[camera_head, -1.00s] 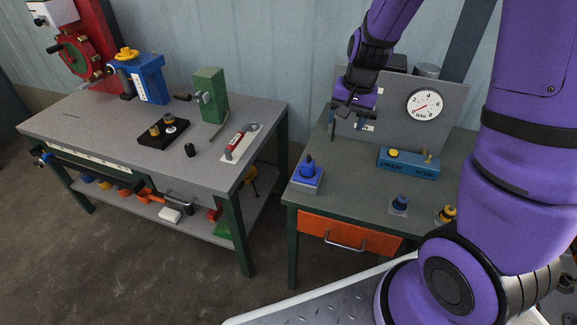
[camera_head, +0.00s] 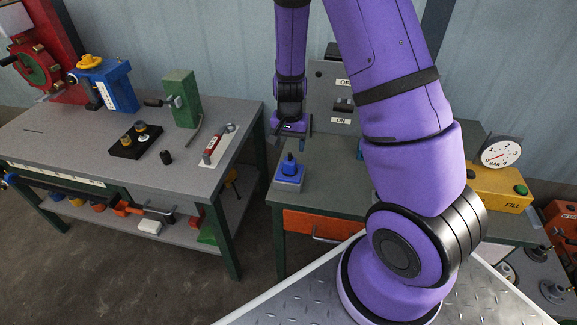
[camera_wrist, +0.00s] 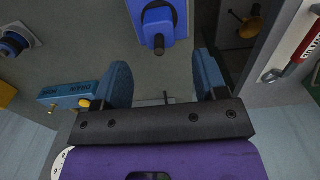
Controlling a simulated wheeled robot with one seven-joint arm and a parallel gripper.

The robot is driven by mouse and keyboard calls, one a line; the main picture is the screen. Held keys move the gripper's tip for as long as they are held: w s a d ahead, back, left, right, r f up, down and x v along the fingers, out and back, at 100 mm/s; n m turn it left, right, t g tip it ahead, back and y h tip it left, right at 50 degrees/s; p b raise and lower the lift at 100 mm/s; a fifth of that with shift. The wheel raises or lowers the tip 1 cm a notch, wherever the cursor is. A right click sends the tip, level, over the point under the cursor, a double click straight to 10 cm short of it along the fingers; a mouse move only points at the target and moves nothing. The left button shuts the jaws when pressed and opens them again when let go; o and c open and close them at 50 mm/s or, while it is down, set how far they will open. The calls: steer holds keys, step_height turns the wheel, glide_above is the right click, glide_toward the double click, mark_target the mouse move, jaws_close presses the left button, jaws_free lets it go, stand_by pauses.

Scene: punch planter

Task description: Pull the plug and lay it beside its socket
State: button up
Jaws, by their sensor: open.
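A blue plug (camera_head: 290,165) with a dark stem stands upright in a blue socket block (camera_head: 289,181) at the left front corner of the right table. In the wrist view the plug (camera_wrist: 158,28) and the blue socket (camera_wrist: 140,8) are at top centre, beyond my fingertips. My gripper (camera_head: 292,134) is above and behind the plug in the head view, apart from it. In the wrist view my gripper (camera_wrist: 163,72) has its two blue pads wide apart with nothing between them.
Another blue fitting (camera_wrist: 14,43) on a grey plate is at the upper left of the wrist view. A blue box (camera_wrist: 70,94) lies nearer. A grey upright panel (camera_head: 325,95) stands behind my gripper. The left table (camera_head: 70,130) holds tools, with a gap between tables.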

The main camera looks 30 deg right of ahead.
mark_target(290, 160)
steer(key=shift+f, duration=4.5)
steer(key=c, duration=1.2)
steer(key=shift+r, duration=3)
